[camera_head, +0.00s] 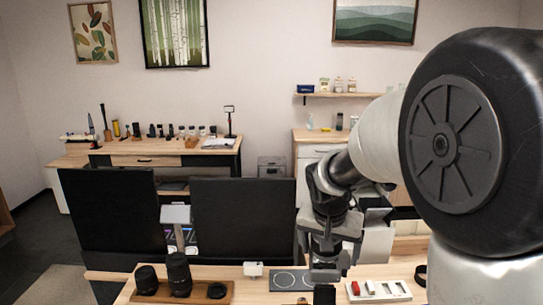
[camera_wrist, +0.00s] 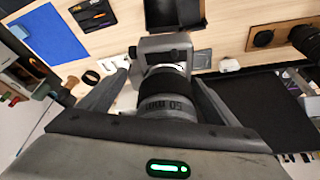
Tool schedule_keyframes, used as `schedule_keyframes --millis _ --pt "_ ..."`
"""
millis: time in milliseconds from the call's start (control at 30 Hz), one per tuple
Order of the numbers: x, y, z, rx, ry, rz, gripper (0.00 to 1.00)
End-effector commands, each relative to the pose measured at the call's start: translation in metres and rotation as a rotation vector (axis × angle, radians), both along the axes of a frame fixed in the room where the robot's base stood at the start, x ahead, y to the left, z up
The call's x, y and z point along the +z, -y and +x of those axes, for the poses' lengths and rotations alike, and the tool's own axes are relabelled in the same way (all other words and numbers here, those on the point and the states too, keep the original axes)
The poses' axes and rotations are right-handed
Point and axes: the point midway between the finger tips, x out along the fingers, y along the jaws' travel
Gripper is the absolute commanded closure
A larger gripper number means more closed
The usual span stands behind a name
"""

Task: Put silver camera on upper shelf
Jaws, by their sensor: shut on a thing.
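The silver camera (camera_wrist: 163,47), with a grey body and a black-banded lens marked "LUKU 05", sits between the fingers of my gripper (camera_wrist: 163,75) in the wrist view. My gripper is shut on it, with the lens toward the wrist. In the head view my gripper (camera_head: 325,258) is over the near table, right of the middle; I cannot make out the camera there. A wooden wall shelf (camera_head: 350,95) with several small items hangs at the back right, far beyond my gripper.
The near table (camera_head: 240,290) bears a wooden tray with black lenses (camera_head: 180,275), a dark pad (camera_head: 291,281) and a white tray (camera_head: 380,291). Two black panels (camera_head: 243,218) (camera_head: 110,218) stand behind it. A cluttered desk (camera_head: 140,150) is at the back left.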

Motion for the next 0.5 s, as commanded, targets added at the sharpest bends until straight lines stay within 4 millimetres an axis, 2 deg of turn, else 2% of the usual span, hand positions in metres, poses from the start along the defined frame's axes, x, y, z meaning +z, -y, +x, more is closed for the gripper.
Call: schedule_keyframes --millis 133,233,367,500 --pt "0.008 0.002 0.001 0.070 0.006 0.001 0.77" --pt "-0.001 0.003 -0.002 0.105 0.000 -0.003 0.77" --pt "-0.034 0.006 -0.012 0.168 -0.011 -0.008 0.77" --pt "-0.080 0.007 -0.030 0.258 -0.014 -0.008 0.77"
